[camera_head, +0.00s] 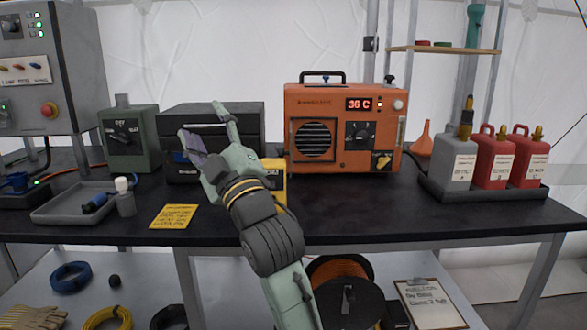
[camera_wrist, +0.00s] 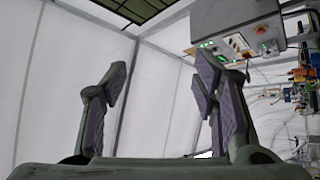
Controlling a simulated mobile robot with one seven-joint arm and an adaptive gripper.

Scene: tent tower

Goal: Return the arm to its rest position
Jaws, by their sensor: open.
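My gripper (camera_head: 207,130) is open and empty in the head view. It is raised above the dark bench top (camera_head: 330,215), in front of a dark grey box (camera_head: 250,112). My arm reaches up from the bottom middle of the picture, over the bench's front edge. In the wrist view my gripper (camera_wrist: 160,95) shows its two purple-padded fingers wide apart. Nothing is between them, only the white tent wall (camera_wrist: 60,70) behind.
An orange heater-like unit (camera_head: 300,130) reading 36 C stands right of my gripper. A yellow item (camera_head: 279,182) is partly hidden behind my arm. A grey tray (camera_head: 60,213), green switch box (camera_head: 128,140) and control cabinet (camera_head: 38,85) are left. Bottles (camera_head: 493,165) stand right.

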